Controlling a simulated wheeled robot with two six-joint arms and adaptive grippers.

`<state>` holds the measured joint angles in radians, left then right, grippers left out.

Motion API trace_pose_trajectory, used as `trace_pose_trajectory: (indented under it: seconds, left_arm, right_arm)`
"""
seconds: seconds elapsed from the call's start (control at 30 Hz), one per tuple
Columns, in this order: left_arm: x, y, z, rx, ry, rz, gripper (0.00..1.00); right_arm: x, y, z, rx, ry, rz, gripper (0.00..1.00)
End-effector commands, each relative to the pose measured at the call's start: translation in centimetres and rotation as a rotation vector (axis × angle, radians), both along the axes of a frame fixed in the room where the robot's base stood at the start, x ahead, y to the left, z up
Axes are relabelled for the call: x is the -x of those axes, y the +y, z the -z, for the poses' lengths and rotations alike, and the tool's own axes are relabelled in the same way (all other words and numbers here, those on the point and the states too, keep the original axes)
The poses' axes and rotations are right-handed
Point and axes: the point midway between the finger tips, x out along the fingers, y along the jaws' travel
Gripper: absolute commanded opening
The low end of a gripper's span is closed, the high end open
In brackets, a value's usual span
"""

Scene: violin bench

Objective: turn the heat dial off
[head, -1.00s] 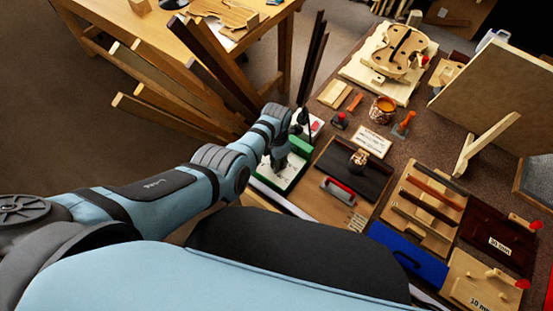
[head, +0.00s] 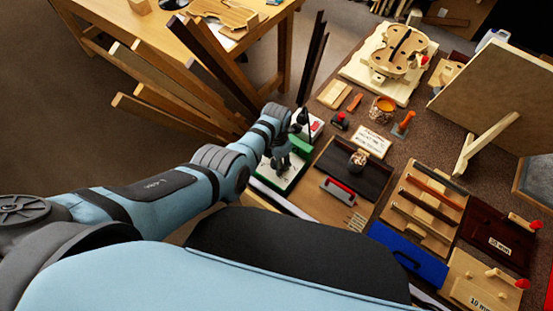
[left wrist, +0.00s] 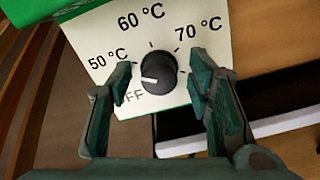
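The heat dial (left wrist: 160,68) is a round black knob on a white panel (left wrist: 185,14) with a green edge. The panel is marked 50, 60 and 70 °C, with a partly hidden OFF label at lower left. My left gripper (left wrist: 161,84) is open, with one finger on each side of the dial and a gap visible on both sides. In the head view my left gripper (head: 279,158) is over the green-and-white unit (head: 293,178) and hides the dial. My right gripper is not in view.
Dark and light wood strips (head: 185,82) stand left of the unit. To its right are a dark tray (head: 335,160) with a jar (head: 358,158), a red-handled tool (head: 340,188) and a white sign (head: 372,141).

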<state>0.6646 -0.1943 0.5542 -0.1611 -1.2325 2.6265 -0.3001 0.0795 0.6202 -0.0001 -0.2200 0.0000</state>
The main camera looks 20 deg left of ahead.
Motion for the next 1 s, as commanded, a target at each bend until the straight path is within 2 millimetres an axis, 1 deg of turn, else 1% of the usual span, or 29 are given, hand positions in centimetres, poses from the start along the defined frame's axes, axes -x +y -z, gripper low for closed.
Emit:
trace_pose_trajectory:
  seconds: [0.17,0.27,0.37,0.5,0.6,0.7,0.8,1.0]
  left_arm:
    - [-0.1,0.0,-0.2,0.0,-0.001,0.0,0.46]
    - [-0.2,-0.1,-1.1,0.0,-0.004,0.0,0.46]
    - [-0.1,0.0,-2.8,0.002,-0.005,0.0,0.46]
    - [-0.1,-0.1,-6.9,0.001,-0.006,0.0,0.46]
    - [0.0,-0.1,-9.5,0.001,-0.003,-0.001,0.46]
    - [0.0,0.0,-11.2,-0.001,-0.002,0.0,0.46]
    - [0.0,0.0,-11.9,-0.001,-0.001,0.0,0.46]
    - [0.0,0.0,-12.0,-0.001,0.001,0.0,0.46]
  right_arm:
    - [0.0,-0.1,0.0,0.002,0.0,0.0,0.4]
    - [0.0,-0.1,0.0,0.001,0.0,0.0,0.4]
    - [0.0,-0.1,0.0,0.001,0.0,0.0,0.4]
    - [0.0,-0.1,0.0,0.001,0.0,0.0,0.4]
    - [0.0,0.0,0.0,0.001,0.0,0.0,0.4]
    - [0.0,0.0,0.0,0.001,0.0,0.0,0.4]
    - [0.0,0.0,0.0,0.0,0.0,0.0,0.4]
    - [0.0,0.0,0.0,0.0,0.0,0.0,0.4]
